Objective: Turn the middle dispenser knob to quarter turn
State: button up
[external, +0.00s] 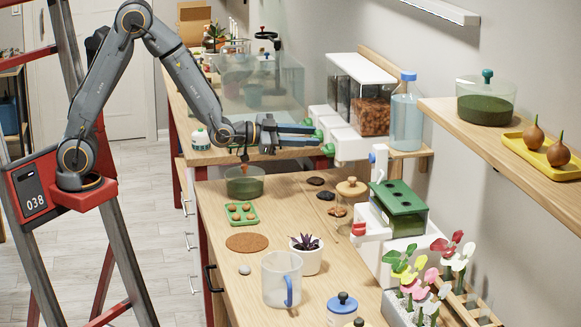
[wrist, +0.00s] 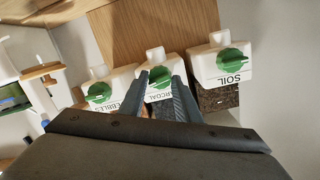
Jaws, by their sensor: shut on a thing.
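A bank of three dispensers (external: 352,149) stands at the back of the counter, with white spouts and clear bins. In the wrist view the middle dispenser, labelled as charcoal, has a green knob (wrist: 160,76). My gripper (wrist: 160,80) is shut on this middle knob, one finger on each side; the fingers partly cover the label. In the external view my gripper (external: 316,130) reaches the knobs from the left. The pebbles knob (wrist: 99,92) and the soil knob (wrist: 231,58) are on either side, untouched. The middle knob's exact angle is hard to tell.
A blue-capped bottle (external: 406,112) stands right of the dispensers. Below my arm are a green bowl (external: 245,181), a seed tray (external: 241,213), a potted plant (external: 306,255) and a clear jug (external: 281,279). A wooden shelf (external: 480,135) juts out at the right.

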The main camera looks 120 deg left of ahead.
jog(key=shift+m+b, duration=0.4)
jog(key=shift+m, duration=0.4)
jog(key=o, duration=1)
jog(key=shift+b+v, duration=0.7)
jog(key=shift+v, duration=3.2)
jog(key=shift+w+r, duration=0.1)
